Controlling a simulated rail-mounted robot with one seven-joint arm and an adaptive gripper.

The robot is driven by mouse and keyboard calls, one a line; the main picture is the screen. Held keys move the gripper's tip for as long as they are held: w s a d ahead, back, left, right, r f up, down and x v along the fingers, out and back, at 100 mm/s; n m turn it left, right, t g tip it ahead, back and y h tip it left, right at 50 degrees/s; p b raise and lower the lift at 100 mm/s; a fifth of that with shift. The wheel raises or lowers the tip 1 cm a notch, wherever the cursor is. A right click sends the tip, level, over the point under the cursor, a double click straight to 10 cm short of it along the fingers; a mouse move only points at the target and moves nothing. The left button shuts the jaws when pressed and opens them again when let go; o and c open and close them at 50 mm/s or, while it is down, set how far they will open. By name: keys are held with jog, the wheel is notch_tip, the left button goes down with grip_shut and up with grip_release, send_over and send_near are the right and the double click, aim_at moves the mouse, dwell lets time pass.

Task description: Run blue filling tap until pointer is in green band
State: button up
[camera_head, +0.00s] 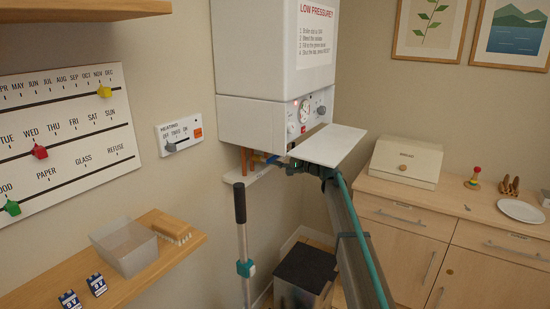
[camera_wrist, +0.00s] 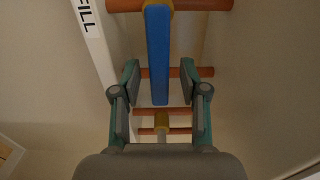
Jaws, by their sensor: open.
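The blue filling tap's lever (camera_wrist: 158,55) hangs between the two fingers of my gripper (camera_wrist: 160,78) in the wrist view. The fingers are open, with a gap on each side of the lever. Copper pipes (camera_wrist: 185,5) run across behind it, and a strip marked FILL (camera_wrist: 87,18) is beside it. In the head view, my gripper (camera_head: 284,163) is under the white boiler (camera_head: 245,122), near the small blue tap (camera_head: 259,158); the open front flap (camera_head: 328,146) partly covers this area. The round gauge (camera_head: 305,111) is on the boiler's front; its pointer and band are too small to read.
A heating slider panel (camera_head: 180,135) and a calendar board (camera_head: 60,135) are on the left wall. A shelf (camera_head: 185,246) holds a clear bin. A pole with a black grip (camera_head: 240,205) stands below the boiler. A wooden sideboard (camera_head: 480,225) is at the right.

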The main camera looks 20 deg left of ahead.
jog(key=s+d, duration=0.1)
jog(key=d, duration=1)
jog(key=shift+s, duration=0.4)
